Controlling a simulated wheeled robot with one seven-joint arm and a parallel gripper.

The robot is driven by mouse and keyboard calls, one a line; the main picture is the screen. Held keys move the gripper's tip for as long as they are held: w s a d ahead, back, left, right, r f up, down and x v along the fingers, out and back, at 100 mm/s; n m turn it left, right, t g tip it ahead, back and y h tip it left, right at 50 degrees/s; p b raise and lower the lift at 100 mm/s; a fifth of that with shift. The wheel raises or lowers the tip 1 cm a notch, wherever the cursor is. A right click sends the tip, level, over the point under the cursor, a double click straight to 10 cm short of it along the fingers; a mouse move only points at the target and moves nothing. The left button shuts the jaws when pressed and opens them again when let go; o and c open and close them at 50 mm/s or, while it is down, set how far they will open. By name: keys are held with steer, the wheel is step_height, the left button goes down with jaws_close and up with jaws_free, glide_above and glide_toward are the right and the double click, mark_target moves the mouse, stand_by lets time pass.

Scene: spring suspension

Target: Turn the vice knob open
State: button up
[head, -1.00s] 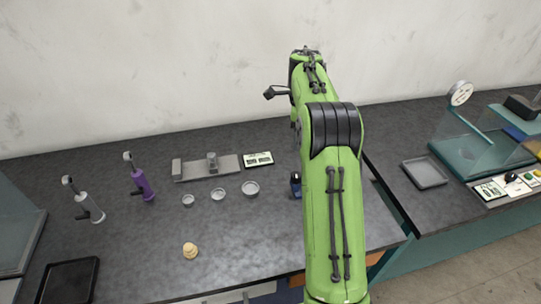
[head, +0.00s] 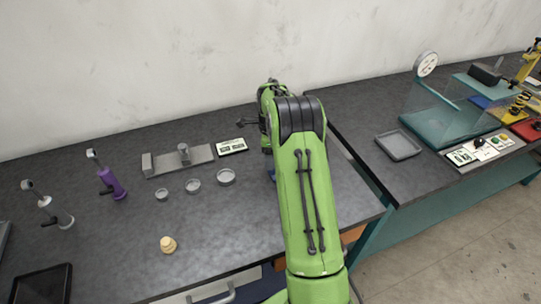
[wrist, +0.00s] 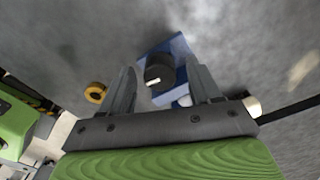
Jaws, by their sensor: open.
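The vice (wrist: 178,46) is a blue block with a round black knob (wrist: 159,68) bearing a white mark, seen in the wrist view. My gripper (wrist: 162,82) is open, with one grey finger on each side of the knob and the knob between them in the picture. I cannot tell whether the fingers touch it. In the head view only a small blue edge of the vice (head: 272,175) shows beside my green arm. My gripper is hidden behind the arm there.
A yellow ring (wrist: 95,92) lies left of the vice in the wrist view. In the head view, small metal dishes (head: 226,177), a grey fixture (head: 200,155) and a label card (head: 232,146) stand to the left. A grey tray (head: 398,145) is on the right bench.

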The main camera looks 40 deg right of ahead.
steer(key=shift+s+r, duration=0.1)
steer(key=shift+c, duration=0.4)
steer(key=c, duration=1)
steer(key=shift+n, duration=0.3)
steer(key=n+p, duration=0.1)
steer(key=n, duration=0.2)
steer(key=shift+r+n, duration=0.1)
steer(key=shift+n, duration=0.2)
steer(key=n+p, duration=0.1)
steer(key=n, duration=0.4)
steer(key=shift+o, duration=0.2)
steer(key=n+p, duration=0.1)
steer(key=n, duration=0.4)
steer(key=shift+n, duration=2.7)
